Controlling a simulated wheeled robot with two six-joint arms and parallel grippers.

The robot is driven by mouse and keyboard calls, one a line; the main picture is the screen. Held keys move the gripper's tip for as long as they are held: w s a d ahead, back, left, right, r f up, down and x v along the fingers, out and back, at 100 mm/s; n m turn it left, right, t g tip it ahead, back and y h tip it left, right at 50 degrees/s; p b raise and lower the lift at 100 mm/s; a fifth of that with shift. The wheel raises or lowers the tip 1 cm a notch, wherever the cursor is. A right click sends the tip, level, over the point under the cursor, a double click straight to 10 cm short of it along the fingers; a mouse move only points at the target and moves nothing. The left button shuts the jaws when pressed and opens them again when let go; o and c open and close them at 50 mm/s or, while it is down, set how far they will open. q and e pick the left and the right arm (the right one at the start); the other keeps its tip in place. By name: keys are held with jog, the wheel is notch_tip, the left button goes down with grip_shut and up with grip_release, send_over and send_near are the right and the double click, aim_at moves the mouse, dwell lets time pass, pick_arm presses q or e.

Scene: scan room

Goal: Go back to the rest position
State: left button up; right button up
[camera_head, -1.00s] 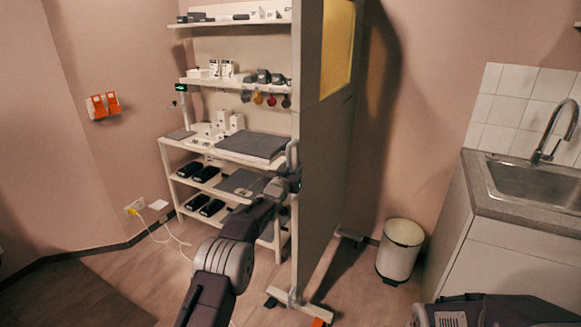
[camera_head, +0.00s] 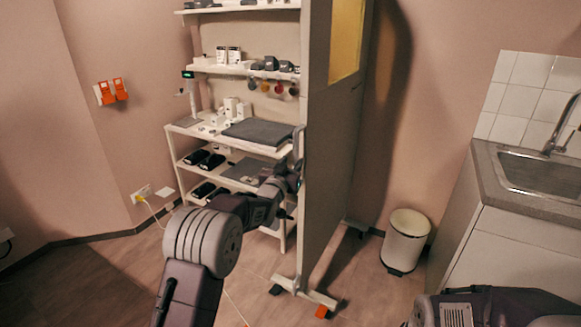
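My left arm comes in from the bottom left and reaches toward the edge of the grey panel (camera_head: 335,170).
The white shelf unit (camera_head: 270,149) holds boxes and dark devices. A cable (camera_head: 152,212) runs from a wall socket. Floor at lower left is clear.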

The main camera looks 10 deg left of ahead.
pick_arm(q)
jog(key=shift+s, duration=0.25)
